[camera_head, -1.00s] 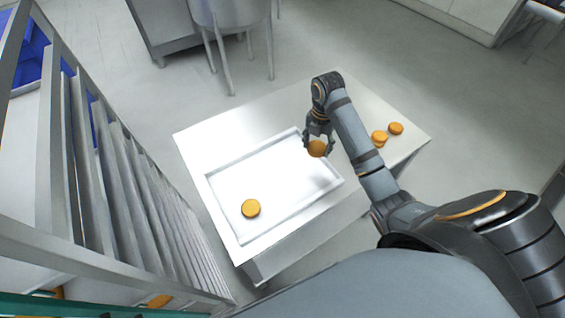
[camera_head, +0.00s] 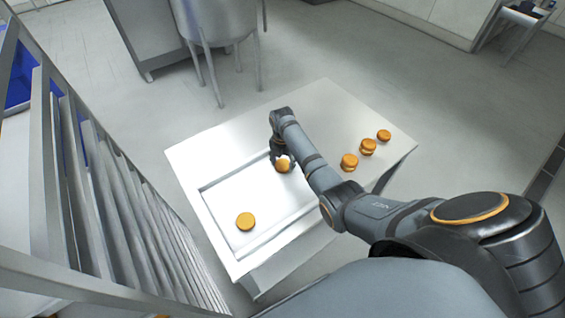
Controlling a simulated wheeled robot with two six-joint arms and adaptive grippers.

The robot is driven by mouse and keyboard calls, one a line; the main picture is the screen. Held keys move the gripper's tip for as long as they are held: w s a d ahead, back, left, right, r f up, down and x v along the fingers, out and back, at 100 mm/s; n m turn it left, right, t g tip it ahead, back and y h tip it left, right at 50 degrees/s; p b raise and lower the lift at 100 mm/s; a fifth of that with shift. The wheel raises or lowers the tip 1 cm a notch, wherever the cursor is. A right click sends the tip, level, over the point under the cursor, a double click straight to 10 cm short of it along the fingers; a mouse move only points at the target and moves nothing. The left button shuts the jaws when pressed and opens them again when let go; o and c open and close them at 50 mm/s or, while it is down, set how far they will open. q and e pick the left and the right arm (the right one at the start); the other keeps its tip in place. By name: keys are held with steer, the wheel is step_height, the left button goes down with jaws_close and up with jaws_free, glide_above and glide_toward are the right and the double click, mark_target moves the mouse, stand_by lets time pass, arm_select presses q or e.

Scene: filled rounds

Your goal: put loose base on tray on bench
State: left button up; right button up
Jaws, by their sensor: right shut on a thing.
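A white tray (camera_head: 262,236) with a raised rim lies on the white bench (camera_head: 312,98). One round orange base (camera_head: 245,221) lies in the tray towards its near left end. My right gripper (camera_head: 283,164) is over the far right part of the tray, shut on another round orange base (camera_head: 282,167). I cannot tell whether this held base touches the tray floor. My left gripper is not in view.
Several orange rounds stand in a row on the bench's right side: a near one (camera_head: 349,161), a middle one (camera_head: 368,147) and a far one (camera_head: 384,135), some looking stacked. A slatted metal rack (camera_head: 110,200) stands close on the left. A round-topped stool (camera_head: 215,25) is behind the bench.

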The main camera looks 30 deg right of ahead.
mark_target(282, 165)
steer(key=shift+f, duration=0.15)
steer(key=o, duration=0.8)
steer(key=shift+r, duration=0.2)
steer(key=shift+r, duration=0.35)
step_height(282, 165, up, 11)
steer(key=shift+r+b, duration=0.2)
steer(key=shift+b, duration=0.55)
